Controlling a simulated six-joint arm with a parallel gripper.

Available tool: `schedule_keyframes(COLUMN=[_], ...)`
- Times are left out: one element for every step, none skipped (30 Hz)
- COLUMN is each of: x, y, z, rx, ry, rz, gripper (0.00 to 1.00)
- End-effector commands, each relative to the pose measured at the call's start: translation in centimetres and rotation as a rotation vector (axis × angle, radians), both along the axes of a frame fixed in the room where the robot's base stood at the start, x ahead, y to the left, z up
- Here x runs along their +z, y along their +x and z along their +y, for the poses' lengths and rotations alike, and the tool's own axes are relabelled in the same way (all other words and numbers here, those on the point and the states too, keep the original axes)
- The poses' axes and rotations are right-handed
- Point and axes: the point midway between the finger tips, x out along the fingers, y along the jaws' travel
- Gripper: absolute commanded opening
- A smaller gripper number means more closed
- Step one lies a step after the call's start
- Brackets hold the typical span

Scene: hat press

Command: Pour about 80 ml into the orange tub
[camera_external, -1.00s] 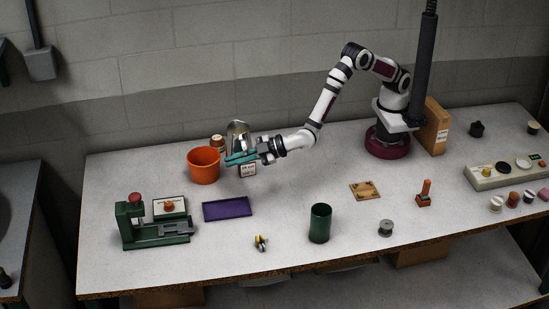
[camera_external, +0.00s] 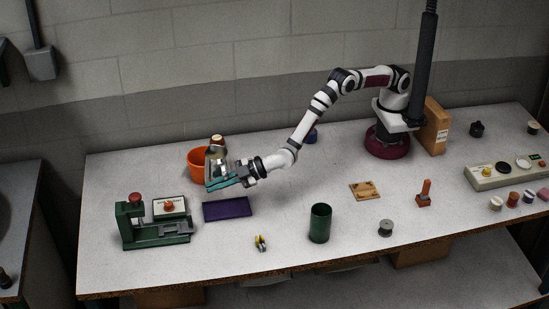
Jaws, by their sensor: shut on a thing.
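The orange tub (camera_external: 195,164) stands upright at the back left of the table. My gripper (camera_external: 220,183), with teal fingers, is at the tub's front right. It is shut on a silver metal vessel (camera_external: 214,157), which overlaps the tub's right side in the picture. I cannot tell how far the vessel is tilted, or whether it is over the tub or beside it. The inside of the tub and any pouring stream cannot be made out.
A brown jar (camera_external: 217,140) stands behind the vessel. A purple tray (camera_external: 227,209) lies in front of my gripper, and a green press (camera_external: 155,227) stands at the left. A dark green cup (camera_external: 320,223) stands at the front. The table between my gripper and the wooden plate (camera_external: 364,190) is clear.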

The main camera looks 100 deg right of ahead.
Motion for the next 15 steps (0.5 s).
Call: schedule_keyframes(x=[-1.0,-1.7,-2.7,-3.2,-3.7,-4.6,-5.0,-5.3,-5.7,-5.9,-5.9,-6.0,-6.0,-6.0,-6.0], y=[0.0,0.0,0.0,0.0,0.0,0.0,0.0,0.0,0.0,0.0,0.0,0.0,0.0,0.0,0.0], z=[0.0,0.0,0.0,0.0,0.0,0.0,0.0,0.0,0.0,0.0,0.0,0.0,0.0,0.0,0.0], rx=[0.001,0.0,0.0,0.001,0.001,0.001,0.001,0.0,0.0,0.0,0.0,0.0,0.0,0.0,0.0], ry=[-0.004,-0.003,-0.003,-0.002,-0.002,-0.003,-0.002,-0.001,-0.001,-0.001,0.0,0.0,0.0,0.0,0.0], rz=[-0.001,-0.001,0.001,0.0,-0.001,0.0,0.0,-0.001,-0.001,-0.001,-0.001,-0.002,-0.002,-0.002,-0.002], gripper=[0.0,0.0,0.0,0.0,0.0,0.0,0.0,0.0,0.0,0.0,0.0,0.0,0.0,0.0,0.0])
